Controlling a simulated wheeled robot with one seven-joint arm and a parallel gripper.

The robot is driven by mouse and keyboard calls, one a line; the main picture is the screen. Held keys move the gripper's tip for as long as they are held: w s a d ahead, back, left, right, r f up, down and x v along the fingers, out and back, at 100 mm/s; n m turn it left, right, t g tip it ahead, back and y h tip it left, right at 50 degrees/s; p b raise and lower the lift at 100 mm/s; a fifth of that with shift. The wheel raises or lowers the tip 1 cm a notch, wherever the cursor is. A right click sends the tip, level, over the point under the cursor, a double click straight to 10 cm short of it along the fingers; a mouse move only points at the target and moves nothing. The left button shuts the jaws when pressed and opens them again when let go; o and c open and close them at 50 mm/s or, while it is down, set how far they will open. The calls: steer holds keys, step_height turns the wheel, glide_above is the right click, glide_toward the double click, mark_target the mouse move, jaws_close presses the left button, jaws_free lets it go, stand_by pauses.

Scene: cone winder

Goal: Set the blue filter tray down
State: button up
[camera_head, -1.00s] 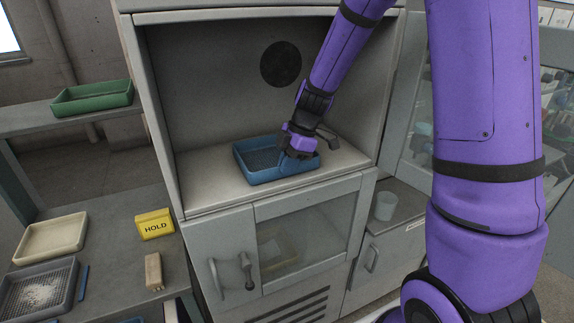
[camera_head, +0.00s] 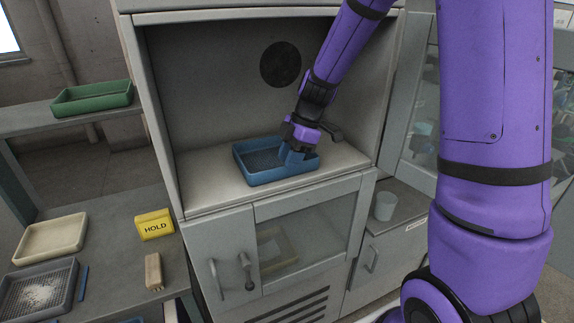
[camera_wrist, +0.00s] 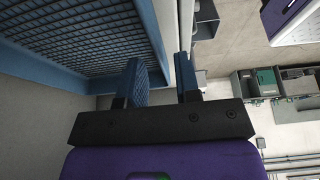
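The blue filter tray (camera_head: 262,177), with a mesh bottom, sits flat on the pale floor of the open cabinet bay. In the wrist view, part of its mesh and its near wall (camera_wrist: 150,35) fill the upper left. My gripper (camera_head: 291,160) is at the tray's right side, pointing down. In the wrist view, my gripper (camera_wrist: 158,62) has its fingers apart on either side of the tray wall, with a visible gap to the right finger. The fingertips are partly hidden in the head view.
The bay floor (camera_head: 205,190) is free left of the tray. A round dark disc (camera_head: 281,64) is on the bay's back wall. At left are a green tray (camera_head: 92,98), a cream tray (camera_head: 50,240), a grey tray (camera_head: 38,292) and a yellow HOLD block (camera_head: 155,225).

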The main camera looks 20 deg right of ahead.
steer(key=v, duration=0.5)
steer(key=shift+s+r, duration=0.1)
steer(key=s+r+m+t+h, duration=0.1)
steer(key=s+r+m, duration=0.3)
steer(key=s+m, duration=0.2)
steer(key=s+r+m+t+h, duration=0.2)
steer(key=s+r+m, duration=0.3)
steer(key=s, duration=0.5)
steer(key=s+d+r+m+t+h, duration=0.1)
steer(key=s+r+m+t, duration=0.1)
steer(key=s+r+m, duration=0.2)
steer(key=s+m, duration=0.3)
steer(key=s, duration=0.2)
steer(key=shift+r, duration=0.35)
